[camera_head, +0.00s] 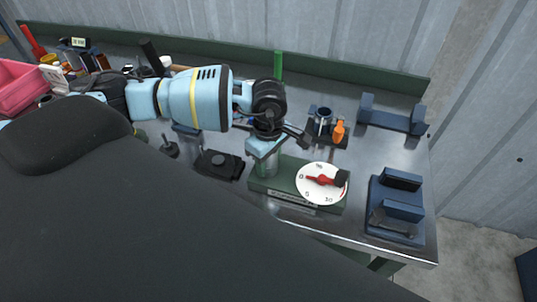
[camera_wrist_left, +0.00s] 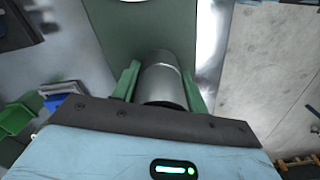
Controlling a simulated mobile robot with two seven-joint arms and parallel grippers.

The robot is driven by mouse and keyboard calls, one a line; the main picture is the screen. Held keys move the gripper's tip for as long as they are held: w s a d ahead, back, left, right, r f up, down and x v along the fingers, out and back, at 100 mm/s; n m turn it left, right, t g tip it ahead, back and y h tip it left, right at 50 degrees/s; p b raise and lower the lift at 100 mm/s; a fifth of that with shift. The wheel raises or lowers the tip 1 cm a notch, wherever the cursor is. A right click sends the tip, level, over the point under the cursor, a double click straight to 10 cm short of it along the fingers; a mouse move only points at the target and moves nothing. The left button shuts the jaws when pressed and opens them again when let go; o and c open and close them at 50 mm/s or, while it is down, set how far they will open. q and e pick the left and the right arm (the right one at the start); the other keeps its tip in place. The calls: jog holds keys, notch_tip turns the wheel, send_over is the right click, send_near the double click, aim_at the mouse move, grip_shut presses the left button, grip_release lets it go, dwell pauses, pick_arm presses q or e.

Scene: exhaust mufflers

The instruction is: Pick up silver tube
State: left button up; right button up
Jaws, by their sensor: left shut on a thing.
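The silver tube (camera_wrist_left: 163,82) is a short shiny metal cylinder, seen close in the left wrist view between the two green fingers of my left gripper (camera_wrist_left: 160,78). The gripper is shut on it, one finger along each side. In the head view the silver tube (camera_head: 267,164) shows below my light blue left gripper (camera_head: 266,156), over the left part of a green scale. Its lower end is near the scale; I cannot tell whether it touches. My right gripper is not in view.
The green scale (camera_head: 262,185) has a white dial (camera_head: 312,194) with a red pointer. A blue holder (camera_head: 405,237) stands to its right and a dark block (camera_head: 219,165) to its left. A blue cradle (camera_head: 391,119) stands at the back right. A pink bin (camera_head: 20,88) is at far left.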

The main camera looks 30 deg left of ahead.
pick_arm(q)
jog(key=shift+r, duration=0.1)
jog(key=shift+c, duration=0.5)
jog(key=shift+r, duration=0.25)
notch_tip(320, 180, up, 9)
jog(key=shift+r, duration=0.2)
jog(key=shift+f, duration=0.1)
